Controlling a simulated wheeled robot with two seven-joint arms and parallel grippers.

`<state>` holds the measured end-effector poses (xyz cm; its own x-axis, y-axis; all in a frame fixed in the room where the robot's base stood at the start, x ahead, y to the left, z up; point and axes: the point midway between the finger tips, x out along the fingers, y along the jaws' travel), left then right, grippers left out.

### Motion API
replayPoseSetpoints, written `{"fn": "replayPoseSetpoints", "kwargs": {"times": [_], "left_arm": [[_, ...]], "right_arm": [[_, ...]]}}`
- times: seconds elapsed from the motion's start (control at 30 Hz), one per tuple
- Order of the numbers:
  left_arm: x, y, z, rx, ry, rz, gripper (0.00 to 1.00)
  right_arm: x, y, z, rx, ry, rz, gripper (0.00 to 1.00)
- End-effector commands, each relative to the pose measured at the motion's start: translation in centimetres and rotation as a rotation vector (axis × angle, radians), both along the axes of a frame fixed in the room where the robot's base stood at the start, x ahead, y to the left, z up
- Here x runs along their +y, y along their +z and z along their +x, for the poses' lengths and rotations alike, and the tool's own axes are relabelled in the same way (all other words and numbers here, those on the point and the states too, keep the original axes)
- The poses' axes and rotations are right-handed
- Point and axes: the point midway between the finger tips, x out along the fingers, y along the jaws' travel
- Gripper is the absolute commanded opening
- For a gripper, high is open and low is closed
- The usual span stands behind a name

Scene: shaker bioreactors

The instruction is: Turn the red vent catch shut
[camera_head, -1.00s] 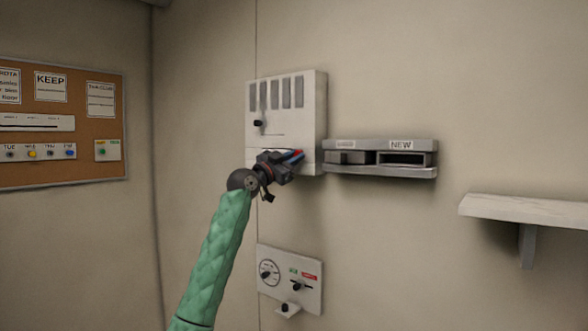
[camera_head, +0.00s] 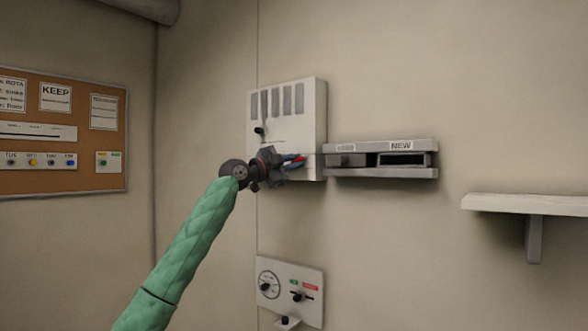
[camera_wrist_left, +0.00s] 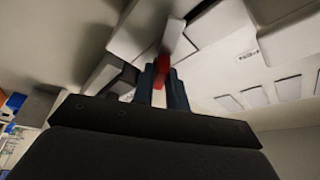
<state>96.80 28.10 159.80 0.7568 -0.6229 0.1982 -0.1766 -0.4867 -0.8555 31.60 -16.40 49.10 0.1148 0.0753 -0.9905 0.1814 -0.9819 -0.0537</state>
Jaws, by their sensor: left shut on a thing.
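The white vent box (camera_head: 314,110) with a row of dark slots hangs on the wall in the head view. My left gripper (camera_head: 296,161) is at the box's lower right part. A small bit of red shows at its fingertips there. In the left wrist view the red vent catch (camera_wrist_left: 162,68) sits between the two dark fingers of my left gripper (camera_wrist_left: 161,80), which is shut on it. The fingers hide part of the catch, and its exact angle is hard to tell. My right gripper is not in view.
A grey shelf unit labelled NEW (camera_head: 400,147) is on the wall just right of the box. A small dial panel (camera_head: 290,290) is below. A pale shelf (camera_head: 525,203) juts out at the right. A cork board (camera_head: 100,155) hangs at the left.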

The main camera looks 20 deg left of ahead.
Motion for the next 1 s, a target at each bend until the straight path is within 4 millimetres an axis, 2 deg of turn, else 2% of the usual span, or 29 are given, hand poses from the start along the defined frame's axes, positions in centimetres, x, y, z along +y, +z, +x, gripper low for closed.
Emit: {"fn": "replayPoseSetpoints", "kwargs": {"times": [0.1,0.27,0.6,1.0], "left_arm": [[0.0,-0.1,0.0,-0.036,0.0,0.105,0.0],[-0.1,0.0,0.0,-0.084,-0.001,0.236,0.0],[-0.1,0.0,0.0,-0.158,-0.003,0.443,0.0],[-0.1,-0.1,0.0,-0.188,-0.003,0.526,0.0]], "right_arm": [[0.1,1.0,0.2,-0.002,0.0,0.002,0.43],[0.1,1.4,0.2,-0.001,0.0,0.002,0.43],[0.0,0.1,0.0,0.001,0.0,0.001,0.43],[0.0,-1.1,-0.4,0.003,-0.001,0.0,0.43]]}}
